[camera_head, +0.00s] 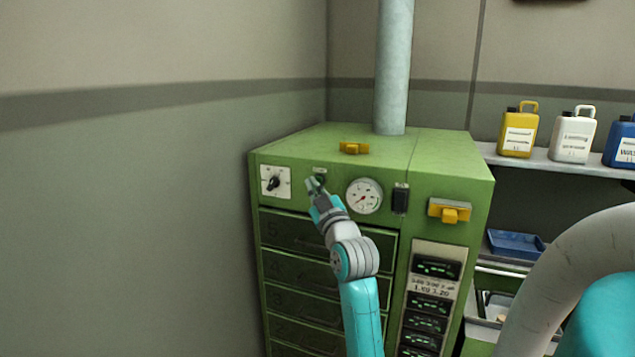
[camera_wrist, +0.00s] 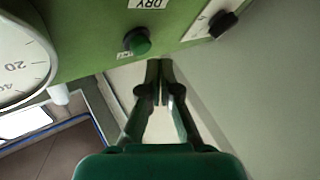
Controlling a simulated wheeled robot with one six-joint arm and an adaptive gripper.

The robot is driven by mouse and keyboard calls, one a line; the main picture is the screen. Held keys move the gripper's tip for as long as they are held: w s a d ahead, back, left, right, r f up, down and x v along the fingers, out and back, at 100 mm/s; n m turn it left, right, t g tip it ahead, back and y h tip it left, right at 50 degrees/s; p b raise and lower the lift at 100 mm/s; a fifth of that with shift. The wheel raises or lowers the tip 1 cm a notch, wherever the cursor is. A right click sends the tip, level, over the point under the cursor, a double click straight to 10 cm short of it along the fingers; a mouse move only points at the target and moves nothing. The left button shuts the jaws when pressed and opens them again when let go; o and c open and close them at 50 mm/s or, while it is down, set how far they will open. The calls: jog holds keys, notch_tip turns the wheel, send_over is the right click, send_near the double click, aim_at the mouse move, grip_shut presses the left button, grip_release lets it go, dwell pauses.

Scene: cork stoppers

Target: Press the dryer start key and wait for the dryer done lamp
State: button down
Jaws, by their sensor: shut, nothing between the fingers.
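The green dryer cabinet (camera_head: 330,146) stands in the corner. In the wrist view its round green key (camera_wrist: 138,42) sits on the panel, with a label reading DRY (camera_wrist: 150,3) beside it. My gripper (camera_head: 313,184) is shut and empty in front of the panel, between the dial knob and the gauge. In the wrist view my fingertips (camera_wrist: 160,68) are just off the key, below and right of it; I cannot tell whether they touch the panel. In the head view my gripper mostly covers the key. I cannot pick out a lit done lamp.
A black knob (camera_head: 272,183) is left of my gripper, a round gauge (camera_head: 364,196) and a dark switch-like part (camera_head: 400,199) right. A yellow handle (camera_head: 450,211) juts from the front. Drawers (camera_head: 305,270) lie below. Jugs (camera_head: 518,130) stand on a shelf at right.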

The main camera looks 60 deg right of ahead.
jog(key=shift+d, duration=0.1)
dwell(0.6)
jog(key=shift+d, duration=0.35)
jog(key=shift+d, duration=0.45)
dwell(0.7)
jog(key=shift+a, duration=0.9)
jog(key=shift+a, duration=0.1)
jog(key=shift+s+a, duration=0.2)
jog(key=shift+a, duration=2.2)
